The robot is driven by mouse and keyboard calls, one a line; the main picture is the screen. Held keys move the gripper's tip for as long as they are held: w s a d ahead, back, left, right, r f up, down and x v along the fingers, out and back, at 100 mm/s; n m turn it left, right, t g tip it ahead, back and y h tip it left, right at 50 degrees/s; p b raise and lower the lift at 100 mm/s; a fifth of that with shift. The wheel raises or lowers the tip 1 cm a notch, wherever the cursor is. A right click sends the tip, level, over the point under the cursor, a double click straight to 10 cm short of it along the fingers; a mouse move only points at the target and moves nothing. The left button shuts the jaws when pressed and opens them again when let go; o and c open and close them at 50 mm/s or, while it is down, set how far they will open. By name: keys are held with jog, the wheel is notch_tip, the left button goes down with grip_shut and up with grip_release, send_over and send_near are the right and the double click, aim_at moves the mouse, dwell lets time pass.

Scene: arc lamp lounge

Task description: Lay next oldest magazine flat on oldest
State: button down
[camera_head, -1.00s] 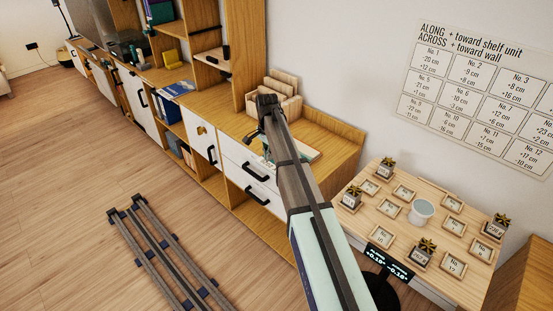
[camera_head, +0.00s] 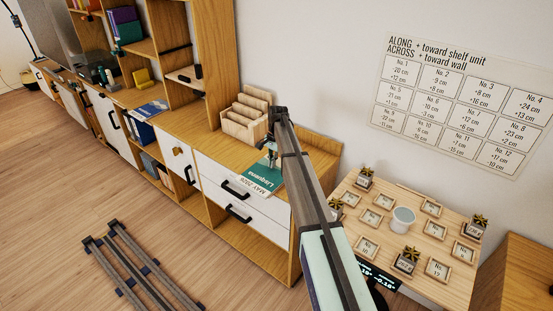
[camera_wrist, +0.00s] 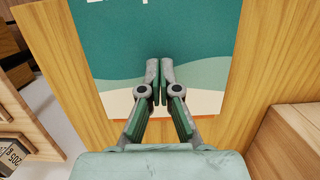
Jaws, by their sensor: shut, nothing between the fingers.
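A green magazine (camera_head: 258,178) with a pale lower strip reading "MAY 2009" lies flat on the cabinet top, near its front edge. My gripper (camera_head: 271,160) is over it, shut and empty. In the wrist view the magazine (camera_wrist: 205,45) fills the upper middle, and the shut fingertips (camera_wrist: 160,82) point at its green cover. I cannot tell whether they touch it. My arm hides part of the cabinet top to the right. A blue-and-white magazine (camera_head: 150,109) lies further left along the cabinet, by the shelves. Its date is too small to read.
A wooden sorter (camera_head: 241,129) stands behind the magazine, close to my gripper. The open shelf unit (camera_head: 222,60) rises at left.

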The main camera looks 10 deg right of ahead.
aim_at(264, 175)
jog(key=s+a+p, duration=0.1)
jog(key=s+a, duration=0.1)
jog(key=a, duration=0.1)
jog(key=s+a+p, duration=0.1)
jog(key=s+a, duration=0.2)
jog(key=shift+a+r, duration=0.1)
jog(key=shift+r, duration=0.05)
jog(key=shift+w+f+p, duration=0.15)
jog(key=shift+f+p, duration=0.05)
jog(key=shift+p, duration=0.3)
jog(key=shift+f, duration=0.7)
jog(key=shift+f, duration=0.1)
jog(key=shift+w+d+b, duration=0.25)
jog(key=shift+d+b, duration=0.15)
jog(key=shift+d, duration=0.05)
jog(key=shift+w+d, duration=0.5)
jog(key=shift+d, duration=0.15)
